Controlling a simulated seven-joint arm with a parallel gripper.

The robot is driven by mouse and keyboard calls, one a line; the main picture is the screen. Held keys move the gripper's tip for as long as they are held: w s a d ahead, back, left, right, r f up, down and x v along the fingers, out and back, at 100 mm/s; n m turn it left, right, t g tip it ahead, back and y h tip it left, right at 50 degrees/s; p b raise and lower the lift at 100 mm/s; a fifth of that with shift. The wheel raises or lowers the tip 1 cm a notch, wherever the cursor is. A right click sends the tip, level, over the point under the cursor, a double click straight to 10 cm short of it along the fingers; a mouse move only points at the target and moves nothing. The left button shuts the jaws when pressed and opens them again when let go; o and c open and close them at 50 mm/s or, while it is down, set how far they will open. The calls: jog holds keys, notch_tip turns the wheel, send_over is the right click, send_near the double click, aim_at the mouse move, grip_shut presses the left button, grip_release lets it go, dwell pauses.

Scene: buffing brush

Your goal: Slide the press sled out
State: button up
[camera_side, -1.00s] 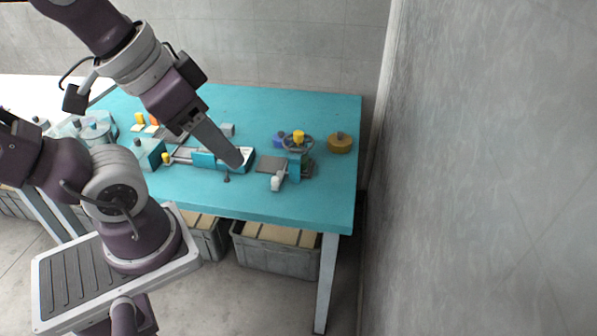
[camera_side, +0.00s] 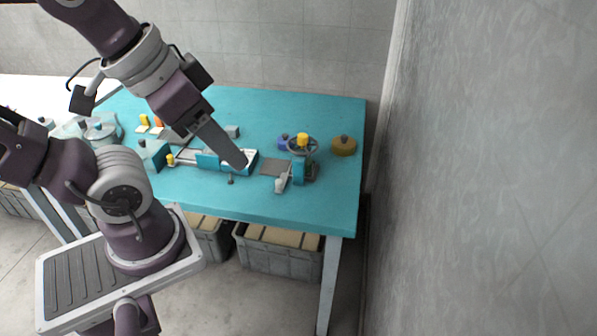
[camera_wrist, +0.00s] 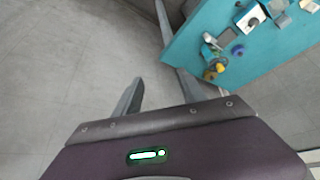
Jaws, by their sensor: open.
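A teal and white block (camera_side: 208,160) sits on a long light track on the teal table and looks like the press sled, though I cannot be sure. My gripper (camera_side: 238,162) covers part of its right end in the side view; I cannot tell the height between them. A wheel stand (camera_side: 299,170) with a yellow-topped handwheel (camera_side: 302,144) and a small white lever (camera_side: 281,184) stands to the right. In the wrist view my gripper (camera_wrist: 160,92) has its fingers apart with only floor between them. The table's parts lie beyond, at top right.
A mustard round knobbed piece (camera_side: 344,147) and a blue piece (camera_side: 283,142) are at the table's right. A teal box (camera_side: 153,154) and round pot (camera_side: 101,134) are at left. Grey bins (camera_side: 280,258) stand beneath. The table (camera_side: 325,205) is clear at front right; a wall is beyond.

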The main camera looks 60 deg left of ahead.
jog(key=w+a, duration=0.1)
jog(key=w, duration=0.1)
jog(key=w+g, duration=0.1)
jog(key=w, duration=0.2)
jog(key=w+a+g, duration=0.1)
jog(key=w, duration=0.1)
jog(key=shift+w+a+r, duration=0.15)
jog(key=shift+a+r, duration=0.15)
jog(key=shift+r, duration=0.1)
jog(key=g, duration=0.8)
send_over(280, 180)
jog(key=w, duration=0.3)
notch_tip(280, 180, down, 26)
jog(key=r, duration=0.1)
jog(key=x, duration=0.7)
jog(key=shift+s+f, duration=0.15)
grip_shut()
